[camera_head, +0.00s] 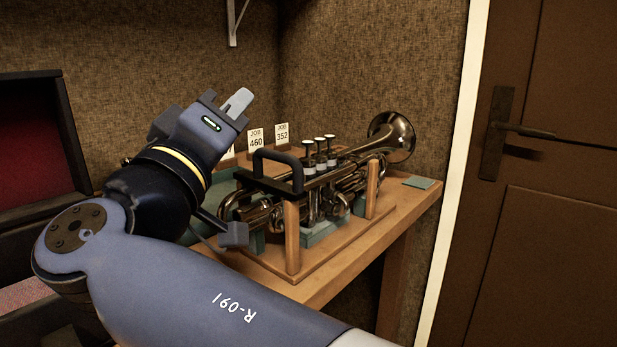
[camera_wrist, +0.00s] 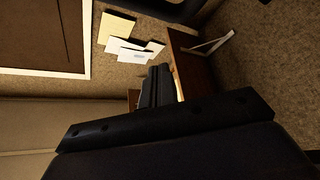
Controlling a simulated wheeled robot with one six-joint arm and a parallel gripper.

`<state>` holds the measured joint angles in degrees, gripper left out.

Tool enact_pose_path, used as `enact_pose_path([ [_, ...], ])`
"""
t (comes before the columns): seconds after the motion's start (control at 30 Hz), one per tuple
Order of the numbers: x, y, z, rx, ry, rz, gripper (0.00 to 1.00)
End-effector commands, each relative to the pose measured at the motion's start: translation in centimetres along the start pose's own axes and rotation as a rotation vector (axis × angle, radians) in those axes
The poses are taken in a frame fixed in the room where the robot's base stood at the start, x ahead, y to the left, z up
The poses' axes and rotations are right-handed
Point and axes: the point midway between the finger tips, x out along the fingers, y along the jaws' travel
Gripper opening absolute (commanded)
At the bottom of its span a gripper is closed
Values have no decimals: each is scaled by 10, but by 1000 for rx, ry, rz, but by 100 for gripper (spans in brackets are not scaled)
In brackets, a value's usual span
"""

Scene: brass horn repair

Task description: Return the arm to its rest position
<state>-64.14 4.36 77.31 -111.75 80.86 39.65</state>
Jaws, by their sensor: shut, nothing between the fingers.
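My gripper (camera_head: 238,103) is in the head view, left of centre, at the end of my bent arm. Its pale fingertips are together and point up and to the right, with nothing between them. It is raised near the back wall, to the left of the job cards and the trumpet, and holds nothing. My blue-grey arm crosses the bottom of the view, and its dark wrist with a yellow ring stands at the left. In the wrist view, the dark parts of my gripper (camera_wrist: 157,88) fill the lower middle.
A brass trumpet (camera_head: 345,160) rests on a wooden stand on the bench (camera_head: 405,215). Job cards (camera_head: 256,138) stand behind it. A red-lined case (camera_head: 35,145) is at the left, a door (camera_head: 555,190) at the right. The wrist view shows papers (camera_wrist: 118,30) on the wall.

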Motion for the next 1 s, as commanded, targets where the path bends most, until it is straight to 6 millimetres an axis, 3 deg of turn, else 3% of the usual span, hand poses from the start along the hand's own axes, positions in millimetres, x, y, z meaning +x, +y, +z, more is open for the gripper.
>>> enact_pose_path([
  [0.57,6,1,0,-66,0,-39,0],
  [1.0,-2,-4,3,4,0,2,0],
])
